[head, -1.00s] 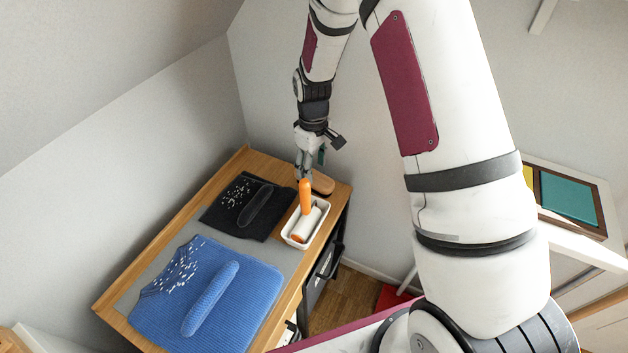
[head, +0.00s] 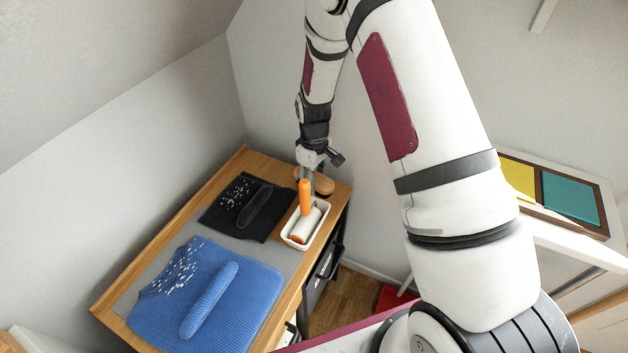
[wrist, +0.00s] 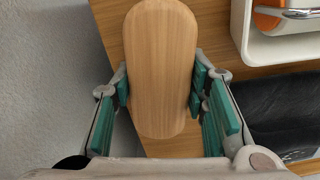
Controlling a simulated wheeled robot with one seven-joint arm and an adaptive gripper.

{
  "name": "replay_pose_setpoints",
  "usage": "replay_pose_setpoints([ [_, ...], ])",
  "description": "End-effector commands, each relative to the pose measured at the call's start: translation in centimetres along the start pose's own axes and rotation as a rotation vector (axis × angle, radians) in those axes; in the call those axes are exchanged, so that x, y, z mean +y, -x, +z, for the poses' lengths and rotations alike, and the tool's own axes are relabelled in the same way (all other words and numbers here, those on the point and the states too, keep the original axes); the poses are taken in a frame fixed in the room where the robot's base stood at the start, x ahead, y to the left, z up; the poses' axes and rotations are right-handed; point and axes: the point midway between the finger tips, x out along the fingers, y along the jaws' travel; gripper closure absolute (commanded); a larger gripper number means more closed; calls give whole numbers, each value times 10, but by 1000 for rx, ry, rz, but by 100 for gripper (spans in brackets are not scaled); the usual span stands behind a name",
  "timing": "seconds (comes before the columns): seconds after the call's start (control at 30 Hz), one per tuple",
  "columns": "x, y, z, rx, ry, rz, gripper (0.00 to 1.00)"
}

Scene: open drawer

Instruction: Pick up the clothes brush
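The clothes brush, with a long rounded wooden back, lies at the far right corner of the wooden dresser top in the head view (head: 325,186), partly hidden by my gripper. In the wrist view the brush (wrist: 162,60) fills the middle, its long side running up the picture. My gripper (wrist: 160,88) is open around it, one teal-padded finger on each side. The pads are very close to the brush's edges; I cannot tell whether they touch. The brush's underside is hidden.
A white tray (head: 286,238) with an orange-handled lint roller (head: 306,198) stands close in front of the brush. A folded black garment (head: 226,214) and a blue knitted garment (head: 245,300) lie on the dresser (head: 110,298). A wall is beyond the brush.

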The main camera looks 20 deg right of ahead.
Motion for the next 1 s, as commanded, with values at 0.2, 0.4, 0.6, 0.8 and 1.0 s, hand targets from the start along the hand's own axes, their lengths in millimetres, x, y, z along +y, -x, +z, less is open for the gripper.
replay_pose_setpoints([
  [0.2, 0, 0, 0, 0, 0, 0, 89],
  [0.4, 1, 13, -1, 3, 0, 2, 89],
  [0.6, 1, 51, -1, 5, -1, 3, 89],
  [0.8, 1, 85, 0, 3, 0, 2, 89],
  [1.0, 0, 99, 0, 0, -1, 0, 89],
])
